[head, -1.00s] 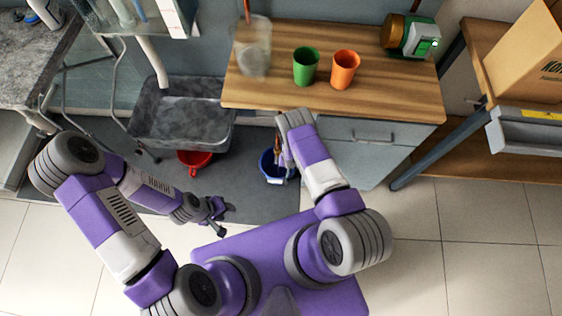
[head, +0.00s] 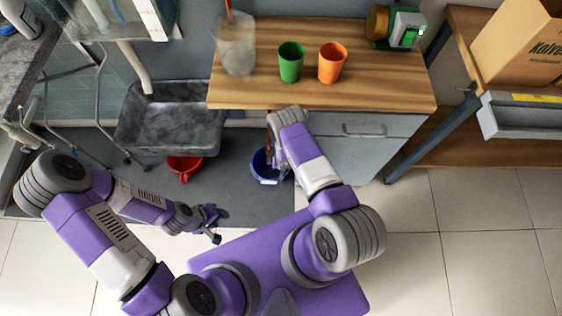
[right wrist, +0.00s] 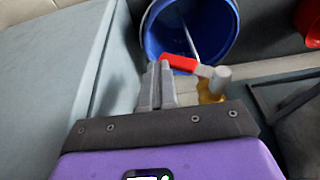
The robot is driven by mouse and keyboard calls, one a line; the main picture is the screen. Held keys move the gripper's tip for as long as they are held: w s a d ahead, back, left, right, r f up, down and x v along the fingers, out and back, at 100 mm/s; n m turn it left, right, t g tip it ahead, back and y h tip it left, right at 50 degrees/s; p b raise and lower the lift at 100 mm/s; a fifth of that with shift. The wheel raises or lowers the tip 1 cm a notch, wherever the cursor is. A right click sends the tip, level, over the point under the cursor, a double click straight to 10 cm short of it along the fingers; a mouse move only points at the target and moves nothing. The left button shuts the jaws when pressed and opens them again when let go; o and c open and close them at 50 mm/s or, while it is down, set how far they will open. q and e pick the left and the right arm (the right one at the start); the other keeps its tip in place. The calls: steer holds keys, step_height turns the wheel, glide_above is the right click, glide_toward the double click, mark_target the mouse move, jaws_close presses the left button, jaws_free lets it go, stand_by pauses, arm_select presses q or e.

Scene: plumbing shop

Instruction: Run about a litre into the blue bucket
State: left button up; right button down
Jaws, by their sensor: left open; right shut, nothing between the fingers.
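The blue bucket (head: 264,168) stands on the dark floor mat by the cabinet, partly behind my right arm. It also shows in the right wrist view (right wrist: 158,45), its mouth facing the camera. A brass tap (right wrist: 208,92) with a red lever (right wrist: 179,63) shows in front of it. A thin pale line crosses the bucket's mouth; I cannot tell if it is water or the handle. My right gripper (right wrist: 158,70) is shut and empty, its tips beside the lever's left end; contact is unclear. My left gripper (head: 215,220) is open and empty, low above the mat.
A red bucket (head: 185,161) stands left of the blue one, below a grey basin (head: 170,125). The wooden counter (head: 370,92) holds a clear jug (head: 237,48), a green cup (head: 290,64) and an orange cup (head: 332,65). The tiled floor at the right is clear.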

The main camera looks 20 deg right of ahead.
steer(key=p+v, duration=0.3)
steer(key=v, duration=0.4)
steer(key=shift+r+p, duration=0.25)
steer(key=shift+p, duration=0.1)
steer(key=shift+s, duration=0.1)
stand_by(6.8)
